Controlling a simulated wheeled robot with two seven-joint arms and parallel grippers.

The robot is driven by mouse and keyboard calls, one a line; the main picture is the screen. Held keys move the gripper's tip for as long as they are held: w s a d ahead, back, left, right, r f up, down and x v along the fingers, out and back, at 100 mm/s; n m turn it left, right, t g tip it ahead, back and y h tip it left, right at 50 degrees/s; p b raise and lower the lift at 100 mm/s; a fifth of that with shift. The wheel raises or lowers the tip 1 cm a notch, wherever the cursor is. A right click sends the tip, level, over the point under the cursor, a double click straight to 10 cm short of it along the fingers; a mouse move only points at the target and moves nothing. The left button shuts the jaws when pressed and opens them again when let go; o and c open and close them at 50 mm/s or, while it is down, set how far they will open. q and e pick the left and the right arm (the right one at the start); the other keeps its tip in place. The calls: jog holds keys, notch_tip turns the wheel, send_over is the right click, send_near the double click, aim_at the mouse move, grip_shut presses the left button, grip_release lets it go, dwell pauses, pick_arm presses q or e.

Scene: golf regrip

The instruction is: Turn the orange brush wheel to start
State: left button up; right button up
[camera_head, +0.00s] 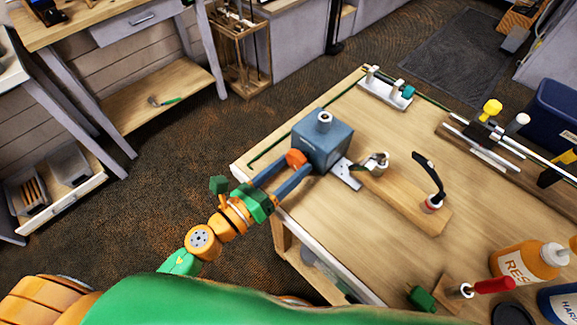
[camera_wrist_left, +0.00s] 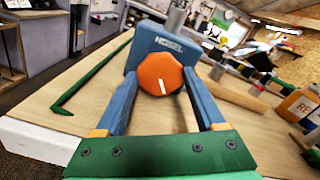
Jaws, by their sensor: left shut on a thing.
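The orange brush wheel (camera_head: 296,158) sits on the near face of a blue-grey box (camera_head: 322,140) at the table's near left corner. In the left wrist view the orange wheel (camera_wrist_left: 159,73) faces me, with a short white mark, tilted slightly, on its lower half. My left gripper (camera_head: 300,168) has its two blue fingers on either side of the wheel and is shut on it. In the left wrist view the fingertips of the left gripper (camera_wrist_left: 160,74) flank the wheel. My right gripper is not in view.
A wooden board (camera_head: 400,195) with a metal clamp and black lever lies right of the box. A yellow-knobbed fixture (camera_head: 490,112) holds a shaft at the back right. An orange bottle (camera_head: 527,262) stands at the right. The table's left edge (camera_head: 240,170) is near my left arm.

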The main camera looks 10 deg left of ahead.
pick_arm(q)
jog(key=o, duration=1.3)
jog(key=shift+o, duration=0.2)
jog(key=b+v, duration=0.1)
jog(key=v, duration=0.1)
jog(key=b+v, duration=0.1)
jog(key=v, duration=0.1)
jog(key=b+v, duration=0.1)
jog(key=v, duration=0.1)
jog(key=shift+s+a+f+b, duration=0.1)
jog(key=shift+f+b, duration=0.15)
jog(key=shift+b, duration=0.15)
jog(key=shift+s+a+r, duration=0.25)
jog(key=shift+s, duration=0.1)
